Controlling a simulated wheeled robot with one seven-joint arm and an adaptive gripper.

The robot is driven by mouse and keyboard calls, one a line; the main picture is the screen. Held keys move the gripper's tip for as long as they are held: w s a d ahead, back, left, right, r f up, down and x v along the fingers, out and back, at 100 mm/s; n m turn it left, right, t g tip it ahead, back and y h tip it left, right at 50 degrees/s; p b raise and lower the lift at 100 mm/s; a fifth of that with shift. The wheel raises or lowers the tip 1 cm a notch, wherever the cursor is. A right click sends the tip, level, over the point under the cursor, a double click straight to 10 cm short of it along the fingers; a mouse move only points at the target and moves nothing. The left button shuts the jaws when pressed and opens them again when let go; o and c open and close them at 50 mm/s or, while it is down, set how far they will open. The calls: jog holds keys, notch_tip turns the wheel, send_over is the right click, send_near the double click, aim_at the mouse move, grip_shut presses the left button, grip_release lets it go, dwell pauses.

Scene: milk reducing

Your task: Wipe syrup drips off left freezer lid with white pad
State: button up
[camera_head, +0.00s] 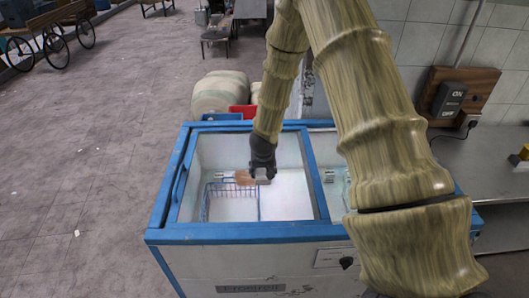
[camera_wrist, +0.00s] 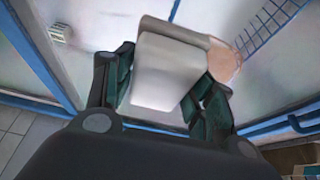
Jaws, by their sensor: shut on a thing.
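The left freezer lid (camera_head: 290,204) is a clear pane in a blue frame on top of the chest freezer. My gripper (camera_head: 262,171) is over the middle of this lid, shut on the white pad (camera_head: 262,177). In the wrist view the pad (camera_wrist: 165,72) sits between the two dark green fingers (camera_wrist: 163,88). A brownish syrup patch (camera_head: 243,178) shows just left of the pad in the head view. In the wrist view the patch (camera_wrist: 225,64) shows at the pad's right edge, partly hidden by it. I cannot tell whether the pad touches the lid.
A blue wire basket (camera_head: 233,205) shows through the lid. The right freezer section (camera_head: 330,150) is partly hidden by my arm. Pale sacks (camera_head: 218,93) and a red crate (camera_head: 242,111) stand behind the freezer. A switch board (camera_head: 458,97) and grey counter (camera_head: 480,165) are at right. Floor at left is open.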

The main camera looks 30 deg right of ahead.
jog(key=r, duration=0.1)
jog(key=r+p, duration=0.2)
jog(key=shift+s+d+r, duration=0.2)
jog(key=shift+s+d, duration=0.05)
jog(key=shift+a+r+p, duration=0.1)
jog(key=shift+r+p, duration=0.7)
jog(key=shift+r, duration=0.35)
